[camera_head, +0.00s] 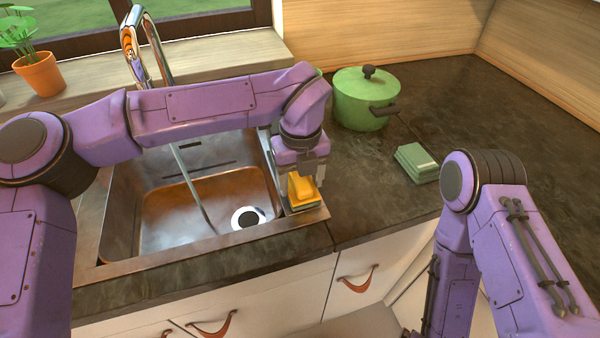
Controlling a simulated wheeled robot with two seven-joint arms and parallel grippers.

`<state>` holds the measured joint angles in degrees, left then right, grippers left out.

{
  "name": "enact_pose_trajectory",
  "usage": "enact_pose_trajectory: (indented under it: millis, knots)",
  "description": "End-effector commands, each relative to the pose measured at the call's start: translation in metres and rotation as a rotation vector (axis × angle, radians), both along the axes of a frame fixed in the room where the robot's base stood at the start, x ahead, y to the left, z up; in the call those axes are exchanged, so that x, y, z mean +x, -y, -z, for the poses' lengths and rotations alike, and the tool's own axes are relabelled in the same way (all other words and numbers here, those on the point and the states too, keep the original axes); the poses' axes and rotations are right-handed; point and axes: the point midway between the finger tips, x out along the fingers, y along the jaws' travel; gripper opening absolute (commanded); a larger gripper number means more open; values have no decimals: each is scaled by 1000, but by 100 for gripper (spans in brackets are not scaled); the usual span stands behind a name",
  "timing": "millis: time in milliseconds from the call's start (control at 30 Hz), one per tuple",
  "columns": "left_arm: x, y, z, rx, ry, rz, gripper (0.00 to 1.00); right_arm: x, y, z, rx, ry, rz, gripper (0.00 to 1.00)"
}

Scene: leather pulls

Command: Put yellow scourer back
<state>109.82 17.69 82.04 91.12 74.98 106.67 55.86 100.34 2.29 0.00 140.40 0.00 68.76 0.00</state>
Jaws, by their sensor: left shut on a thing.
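The yellow scourer (303,190) is at the right rim of the sink (122,205), at its front right corner. My left gripper (301,180) points down over it and is shut on it, with its fingers at the sides of the scourer. Whether the scourer touches the rim below is hard to tell. My right arm hangs down at the right of the view, and its gripper is out of sight below.
A stack of green scourers (416,163) lies on the dark worktop (380,205) to the right. A green lidded pot (362,100) stands behind it. A chrome tap (137,50) rises behind the sink. A potted plant (39,75) stands at far left.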

Motion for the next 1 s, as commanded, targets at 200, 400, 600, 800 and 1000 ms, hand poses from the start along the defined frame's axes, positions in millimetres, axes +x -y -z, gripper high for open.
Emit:
enact_pose_trajectory:
  millis: [200, 400, 600, 800, 1000]
  knots:
    - [0, 0, 4, 0, 0, 0, 36, 0, 0, 4, 1, -1, 0, 100]
    - [0, 0, 5, 0, 1, 0, 90, 0, 0, 4, 1, -1, 0, 100]
    - [0, 0, 4, 0, 1, 0, 90, 0, 0, 4, 1, -1, 0, 100]
    - [1, 0, -12, 0, 6, -2, 90, 0, 0, 11, 1, -1, 0, 100]
    - [-3, -1, -62, 1, 6, -3, 90, 0, 0, 19, 1, -1, 0, 100]
